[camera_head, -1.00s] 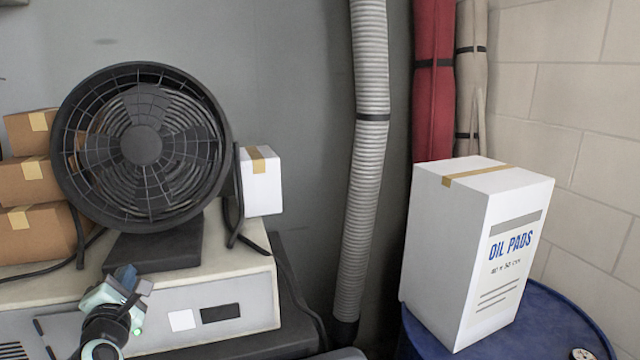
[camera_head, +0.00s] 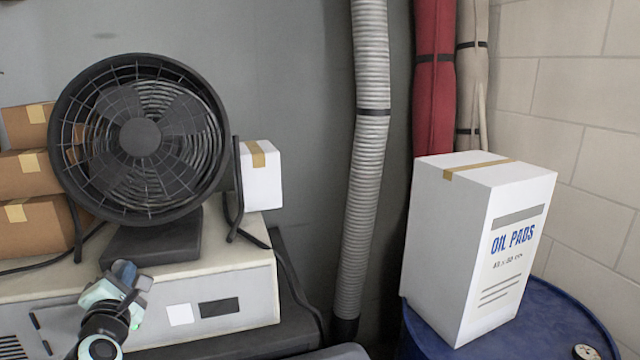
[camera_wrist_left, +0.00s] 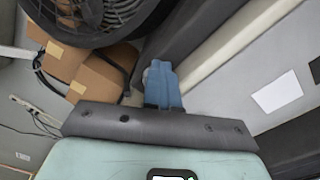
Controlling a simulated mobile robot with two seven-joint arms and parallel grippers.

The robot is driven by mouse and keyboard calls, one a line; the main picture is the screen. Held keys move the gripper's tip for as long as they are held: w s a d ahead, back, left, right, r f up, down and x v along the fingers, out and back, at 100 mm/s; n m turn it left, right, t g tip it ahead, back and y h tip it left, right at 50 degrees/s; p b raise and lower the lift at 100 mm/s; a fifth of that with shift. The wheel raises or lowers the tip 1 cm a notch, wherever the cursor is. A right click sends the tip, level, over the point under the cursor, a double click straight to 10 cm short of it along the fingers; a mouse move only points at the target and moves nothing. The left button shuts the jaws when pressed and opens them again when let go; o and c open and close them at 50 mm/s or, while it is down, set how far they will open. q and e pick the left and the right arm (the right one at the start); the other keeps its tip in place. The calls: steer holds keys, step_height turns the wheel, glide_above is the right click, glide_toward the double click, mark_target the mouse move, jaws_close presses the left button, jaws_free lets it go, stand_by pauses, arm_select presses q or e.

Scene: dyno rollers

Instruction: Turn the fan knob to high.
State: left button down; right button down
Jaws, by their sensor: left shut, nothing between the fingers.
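The black fan (camera_head: 140,140) stands at the left in the head view, on a black base block (camera_head: 155,238) atop a beige and grey cabinet (camera_head: 235,268). Its cage also shows at the top of the left wrist view (camera_wrist_left: 95,20). My left gripper (camera_head: 125,271) is at the lower front of the base block, its blue fingers closed together and empty. In the left wrist view the fingers (camera_wrist_left: 163,84) point toward the dark base. I cannot make out the fan knob clearly; the gripper may hide it. My right gripper is not in view.
Brown boxes (camera_head: 30,178) are stacked left of the fan, and a white box (camera_head: 261,175) is at its right. A ribbed hose (camera_head: 366,150) hangs mid-view. An oil pads box (camera_head: 470,250) stands on a blue drum (camera_head: 560,315) at the right.

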arm_select(q)
steer(key=shift+w+d+f, duration=0.25)
steer(key=shift+d+f, duration=0.15)
steer(key=shift+f, duration=0.15)
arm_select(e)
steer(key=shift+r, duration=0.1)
arm_select(q)
steer(key=shift+d+r, duration=0.1)
steer(key=shift+d, duration=0.1)
steer(key=shift+s+d+f, duration=0.2)
steer(key=shift+s+d, duration=0.05)
steer(key=shift+d, duration=0.2)
steer(key=shift+a+r+b+v, duration=0.15)
steer(key=shift+b+v, duration=0.15)
steer(key=shift+v, duration=0.8)
steer(key=shift+a+r+b+v, duration=0.15)
steer(key=shift+b+v, duration=0.15)
steer(key=shift+v, duration=0.8)
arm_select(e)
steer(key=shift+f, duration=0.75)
arm_select(q)
steer(key=shift+s, duration=0.1)
